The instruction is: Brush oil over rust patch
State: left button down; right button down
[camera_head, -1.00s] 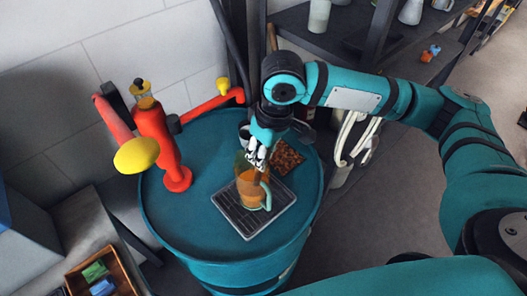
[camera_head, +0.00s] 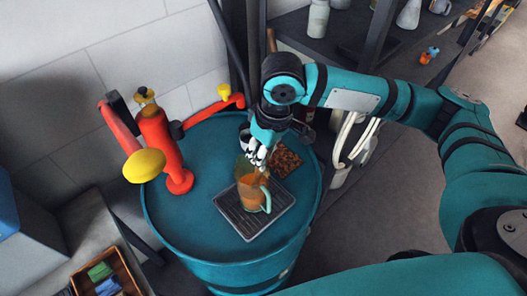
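A brown, rough rust patch (camera_head: 287,160) lies on the teal drum top (camera_head: 195,215), toward its right back edge. A clear jug with orange-brown contents and a pale green handle (camera_head: 266,198) stands on a dark slatted tray (camera_head: 240,226) in front of the patch. My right gripper (camera_head: 256,158) points down at the jug's back rim, left of the patch. Its fingers are small and overlap the jug, so whether they grip anything is unclear. No brush can be clearly made out. My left gripper is out of view.
A red pump (camera_head: 162,145) with a yellow knob (camera_head: 144,165) stands at the drum's left. A wooden box (camera_head: 125,268) of coloured items is at lower left. The drum top's left front is clear.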

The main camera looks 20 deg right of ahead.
jog(key=shift+r+p, duration=1.95)
jog(key=shift+p, duration=0.05)
notch_tip(320, 180, up, 3)
jog(key=shift+f+p, duration=0.2)
jog(key=shift+p, duration=1)
notch_tip(320, 180, up, 11)
jog(key=shift+r, duration=0.15)
